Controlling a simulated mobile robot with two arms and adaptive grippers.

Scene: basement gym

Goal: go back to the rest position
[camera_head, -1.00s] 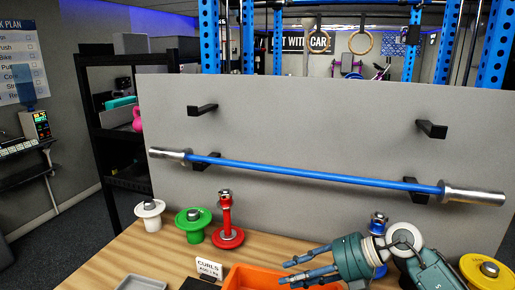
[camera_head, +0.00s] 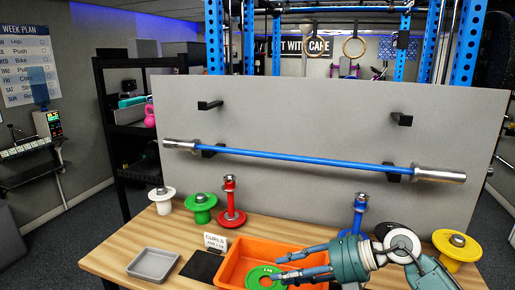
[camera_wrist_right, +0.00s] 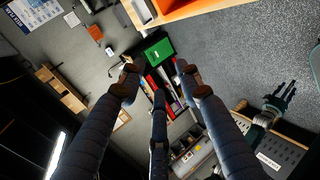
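My right gripper (camera_head: 276,268) is in front of the orange tray (camera_head: 229,271) in the head view, with its fingers pointing left. In the right wrist view its fingers (camera_wrist_right: 157,82) are spread with nothing between them, so it is open and empty. My left gripper (camera_wrist_right: 281,98) shows small at the right of the right wrist view, its fingers spread and apparently empty. It is outside the head view.
A blue barbell (camera_head: 300,159) rests on the lower hooks of a grey board (camera_head: 300,115). Spools and weight posts stand on the wooden table (camera_head: 115,247). A green disc (camera_head: 262,274) lies in the orange tray. A grey tray (camera_head: 153,264) is at the left.

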